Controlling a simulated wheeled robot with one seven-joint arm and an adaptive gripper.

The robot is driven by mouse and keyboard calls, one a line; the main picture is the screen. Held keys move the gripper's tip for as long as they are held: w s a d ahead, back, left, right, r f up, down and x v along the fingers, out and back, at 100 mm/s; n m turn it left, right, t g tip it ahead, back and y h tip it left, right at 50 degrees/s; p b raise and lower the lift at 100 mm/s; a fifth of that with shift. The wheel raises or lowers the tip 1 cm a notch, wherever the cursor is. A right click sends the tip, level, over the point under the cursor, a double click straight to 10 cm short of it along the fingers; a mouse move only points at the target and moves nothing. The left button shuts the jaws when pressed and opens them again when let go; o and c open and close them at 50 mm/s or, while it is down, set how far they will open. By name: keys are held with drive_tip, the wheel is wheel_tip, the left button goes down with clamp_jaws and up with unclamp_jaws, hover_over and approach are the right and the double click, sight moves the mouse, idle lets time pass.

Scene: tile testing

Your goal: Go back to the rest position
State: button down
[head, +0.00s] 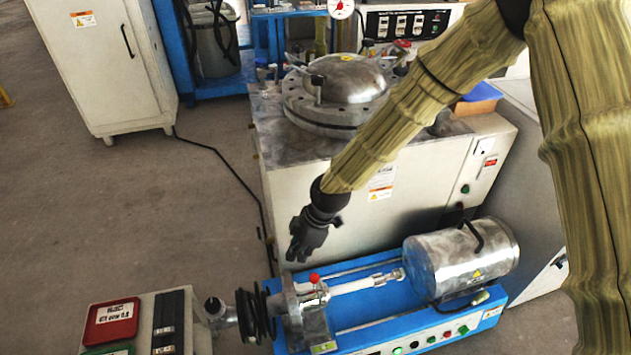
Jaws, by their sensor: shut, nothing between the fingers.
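My gripper (299,248) is black and hangs at the end of my arm, which is wrapped in a yellow-green sleeve and reaches in from the upper right. The gripper points down and is shut with nothing in it. In the picture it lies in front of the white cabinet of the pressure vessel machine (300,165), just above the left part of the blue bench machine (375,330). I cannot tell the exact gap to either.
The blue machine carries a steel cylinder (460,262) and a red-knobbed clamp (314,278). A control box with red and green panels (150,310) stands at the lower left. A white cabinet (95,60) stands at the upper left. A black cable crosses the open floor (110,210).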

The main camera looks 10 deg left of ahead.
drive_tip(key=s+d+f+m+h, duration=0.1)
drive_tip(key=s+d+f+m, duration=0.75)
drive_tip(key=d, duration=0.35)
drive_tip(key=s+d+f+m, duration=0.7)
drive_tip(key=s+d+f, duration=0.2)
drive_tip(key=d+f, duration=0.15)
drive_tip(key=s+d+m+h, duration=0.3)
drive_tip(key=s+d+m, duration=0.3)
drive_tip(key=s+d, duration=0.5)
wheel_tip(320, 180, up, 17)
drive_tip(key=w+d+t+p, duration=0.1)
drive_tip(key=w+p, duration=0.1)
drive_tip(key=p, duration=1.5)
drive_tip(key=shift+d, duration=0.35)
drive_tip(key=shift+a+f, duration=0.1)
